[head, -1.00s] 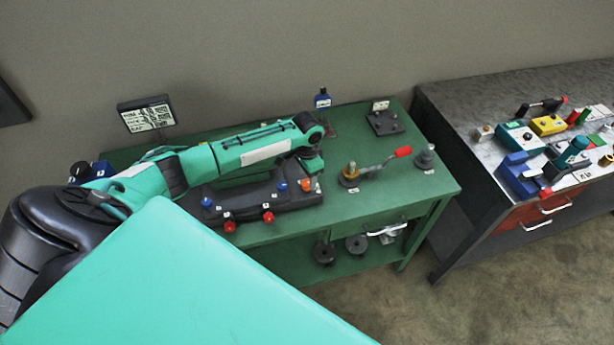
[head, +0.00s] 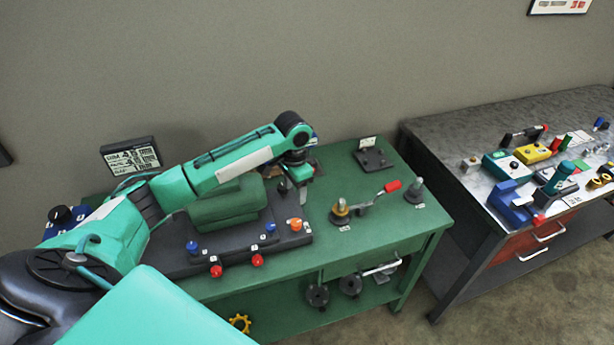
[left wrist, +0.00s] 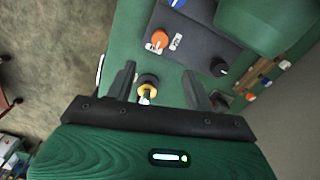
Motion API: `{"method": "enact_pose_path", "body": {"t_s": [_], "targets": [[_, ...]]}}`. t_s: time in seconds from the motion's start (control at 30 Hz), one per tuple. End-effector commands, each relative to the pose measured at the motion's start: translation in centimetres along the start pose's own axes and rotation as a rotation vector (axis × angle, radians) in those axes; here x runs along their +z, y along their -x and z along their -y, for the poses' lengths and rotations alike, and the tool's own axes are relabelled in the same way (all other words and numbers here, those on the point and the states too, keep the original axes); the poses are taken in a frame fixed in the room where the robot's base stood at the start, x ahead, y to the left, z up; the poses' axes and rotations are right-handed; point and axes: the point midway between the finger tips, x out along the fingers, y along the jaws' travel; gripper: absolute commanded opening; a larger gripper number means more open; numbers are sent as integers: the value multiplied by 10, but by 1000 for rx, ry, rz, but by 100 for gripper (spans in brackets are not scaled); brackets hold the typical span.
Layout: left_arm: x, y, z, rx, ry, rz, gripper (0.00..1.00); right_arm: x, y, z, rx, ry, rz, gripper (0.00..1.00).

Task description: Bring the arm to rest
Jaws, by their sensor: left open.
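My left arm reaches in from the left over the green workbench (head: 420,232). My left gripper (head: 300,190) points down above the bench, near the right end of a dark base with coloured knobs (head: 180,262). In the left wrist view my left gripper (left wrist: 160,85) has its two fingers spread apart, with nothing held between them. A yellow-collared fitting (left wrist: 148,88) shows beyond the gap between the fingers. My right gripper is not in view.
A clamp with a red-tipped lever (head: 365,203) and a grey post (head: 416,192) stand on the bench right of the gripper. A sign (head: 131,158) stands behind. A grey table (head: 440,140) with coloured devices stands at the right.

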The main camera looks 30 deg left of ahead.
Motion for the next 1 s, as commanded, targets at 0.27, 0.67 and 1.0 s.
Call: {"method": "enact_pose_path", "body": {"t_s": [0.27, 0.67, 1.0], "targets": [[0, -4, -5, 1, -7, -1, 53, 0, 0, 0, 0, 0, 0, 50], [24, -75, -133, 36, -122, -104, 53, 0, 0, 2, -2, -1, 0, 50], [79, -98, -227, 60, -67, -240, 53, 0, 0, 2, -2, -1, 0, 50]]}}
